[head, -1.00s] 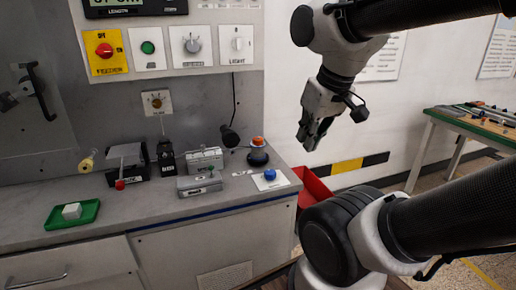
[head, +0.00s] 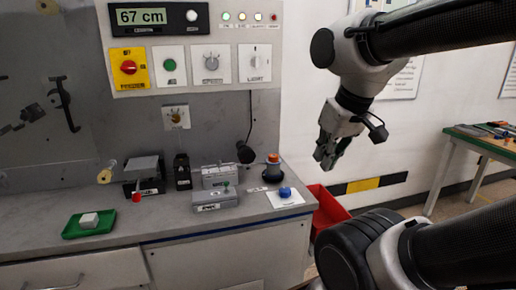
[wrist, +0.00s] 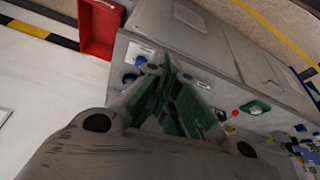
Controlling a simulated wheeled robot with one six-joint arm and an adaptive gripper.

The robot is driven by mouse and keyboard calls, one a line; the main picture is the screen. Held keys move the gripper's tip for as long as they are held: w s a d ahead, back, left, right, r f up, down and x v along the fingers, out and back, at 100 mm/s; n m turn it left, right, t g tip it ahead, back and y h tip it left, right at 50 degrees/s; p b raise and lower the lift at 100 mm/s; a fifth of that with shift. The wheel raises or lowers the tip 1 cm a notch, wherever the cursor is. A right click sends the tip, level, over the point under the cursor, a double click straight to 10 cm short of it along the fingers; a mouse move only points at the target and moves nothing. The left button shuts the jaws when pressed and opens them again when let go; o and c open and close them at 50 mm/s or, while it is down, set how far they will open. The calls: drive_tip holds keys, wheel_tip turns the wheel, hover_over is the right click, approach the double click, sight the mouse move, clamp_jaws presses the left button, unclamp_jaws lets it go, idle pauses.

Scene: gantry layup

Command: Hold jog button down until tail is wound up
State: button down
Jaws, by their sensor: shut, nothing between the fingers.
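A blue push button (head: 286,192) sits on a white plate at the right end of the grey bench; its label is too small to read, so I cannot confirm it is the jog button. It also shows in the wrist view (wrist: 140,61), close to my fingertips in the picture. My gripper (head: 326,158) is shut and empty, in the air above and right of the blue button, apart from it. The display (head: 141,17) on the wall panel reads 67 cm. I cannot make out the tail.
The panel has a red knob on yellow (head: 128,67) and a green button (head: 170,65). An orange-topped dark post (head: 273,168) stands just behind the blue button. A red bin (head: 329,208) is right of the bench. A green tray (head: 75,232) holds a white block.

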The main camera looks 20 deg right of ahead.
sight(170, 65)
drive_tip(key=w+a+r+n+t, duration=0.1)
drive_tip(key=w+a+r+n, duration=0.25)
drive_tip(key=w+a, duration=0.55)
drive_tip(key=w+a+r+n, duration=0.3)
drive_tip(key=w+a+n, duration=0.1)
drive_tip(key=w+a, duration=0.55)
drive_tip(key=w+a+r+m+t+y, duration=0.1)
drive_tip(key=w+a+r+t, duration=0.3)
drive_tip(key=w+a+r, duration=0.4)
wheel_tip(170, 65, up, 2)
drive_tip(key=shift+w+a+r+m, duration=0.1)
drive_tip(key=shift+w+a+m, duration=0.1)
drive_tip(key=shift+a+m, duration=0.25)
drive_tip(key=shift+w, duration=0.1)
drive_tip(key=w+d, duration=0.1)
drive_tip(key=w, duration=0.7)
drive_tip(key=shift+w, duration=0.25)
drive_tip(key=shift+w+d, duration=0.1)
drive_tip(key=shift+d, duration=0.05)
